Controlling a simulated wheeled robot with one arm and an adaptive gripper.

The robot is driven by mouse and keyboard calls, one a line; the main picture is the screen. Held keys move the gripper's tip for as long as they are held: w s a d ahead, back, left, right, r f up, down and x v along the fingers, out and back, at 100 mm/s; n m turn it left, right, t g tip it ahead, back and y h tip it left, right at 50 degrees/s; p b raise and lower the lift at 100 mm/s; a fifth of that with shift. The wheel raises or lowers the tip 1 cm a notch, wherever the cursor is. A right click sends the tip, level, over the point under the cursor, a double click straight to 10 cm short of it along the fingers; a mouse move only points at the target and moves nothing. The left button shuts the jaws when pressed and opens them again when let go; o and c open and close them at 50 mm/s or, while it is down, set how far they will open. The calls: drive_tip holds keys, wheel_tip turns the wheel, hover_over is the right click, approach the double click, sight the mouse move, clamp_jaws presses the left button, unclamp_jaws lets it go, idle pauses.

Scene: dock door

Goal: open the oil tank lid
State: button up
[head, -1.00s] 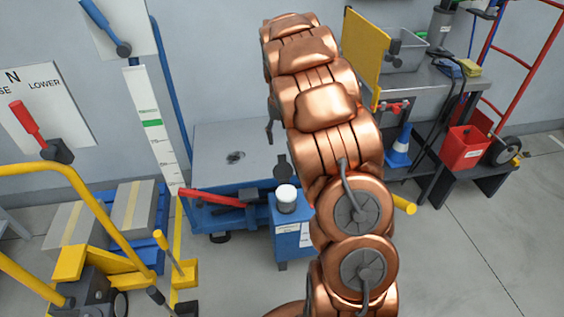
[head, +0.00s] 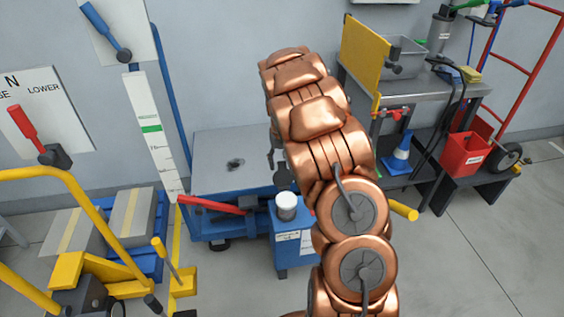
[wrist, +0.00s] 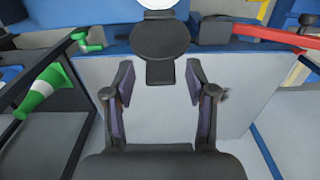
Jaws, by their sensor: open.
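The blue oil tank (head: 290,252) stands in front of the grey platform in the head view. On its top is a white round part (head: 286,204) in a dark collar; its edge also shows at the top of the wrist view (wrist: 158,4). Beside it a dark round disc with a short tab (wrist: 160,42), seemingly the lid, stands apart from the white part; it also shows in the head view (head: 281,180), partly hidden by my arm. My gripper (wrist: 160,86) is open and empty, its fingertips just short of the disc's tab.
A red lever (head: 212,205) lies left of the tank, close to it. A grey platform (head: 228,160) lies behind. A workbench (head: 455,90) with a yellow panel (head: 364,55) is at right.

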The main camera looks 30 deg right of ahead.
drive_tip(key=shift+c, duration=0.3)
clamp_jaws()
idle(0.3)
